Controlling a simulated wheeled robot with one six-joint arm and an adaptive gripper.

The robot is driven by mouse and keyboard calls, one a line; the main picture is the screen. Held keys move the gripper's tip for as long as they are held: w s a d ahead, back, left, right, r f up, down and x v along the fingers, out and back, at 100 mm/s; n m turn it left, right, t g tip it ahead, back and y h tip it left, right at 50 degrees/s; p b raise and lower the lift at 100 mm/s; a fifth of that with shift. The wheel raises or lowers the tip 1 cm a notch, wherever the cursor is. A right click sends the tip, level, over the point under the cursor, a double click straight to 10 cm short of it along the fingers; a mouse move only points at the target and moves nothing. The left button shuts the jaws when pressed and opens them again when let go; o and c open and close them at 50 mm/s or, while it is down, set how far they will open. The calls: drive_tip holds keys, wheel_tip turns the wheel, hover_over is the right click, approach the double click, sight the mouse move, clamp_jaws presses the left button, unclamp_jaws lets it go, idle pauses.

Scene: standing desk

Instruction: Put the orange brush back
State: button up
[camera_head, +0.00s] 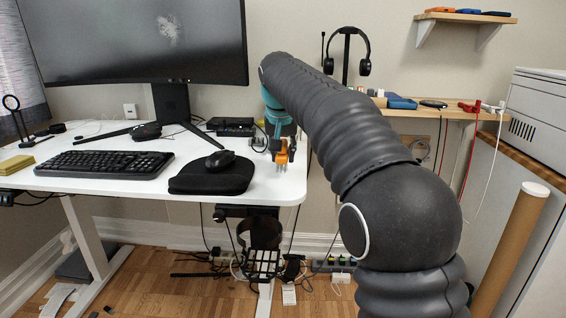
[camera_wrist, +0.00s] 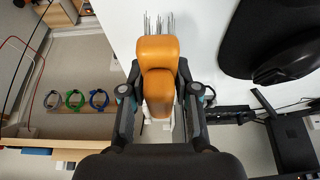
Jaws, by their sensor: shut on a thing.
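The orange brush (camera_head: 282,153) is in my gripper (camera_head: 281,142), near the right end of the white desk (camera_head: 130,184). In the wrist view the brush (camera_wrist: 159,52) has a rounded orange body with thin grey bristles or prongs at the top. My gripper (camera_wrist: 159,88) is shut on it, with one dark finger on each side. In the head view the brush's prongs point down, close to the desk's right edge. I cannot tell whether they touch the desk.
A black mouse (camera_head: 220,160) lies on a black pad (camera_head: 212,177) left of the brush. A keyboard (camera_head: 105,164) and monitor (camera_head: 140,40) are further left. A wooden side shelf (camera_head: 425,113) holds small items. A wall shelf (camera_head: 466,17) hangs above; a headset (camera_head: 364,66) stands behind my arm.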

drive_tip(key=shift+f, duration=1.05)
drive_tip(key=shift+f, duration=0.2)
drive_tip(key=o, duration=1)
drive_tip(key=shift+r, duration=0.15)
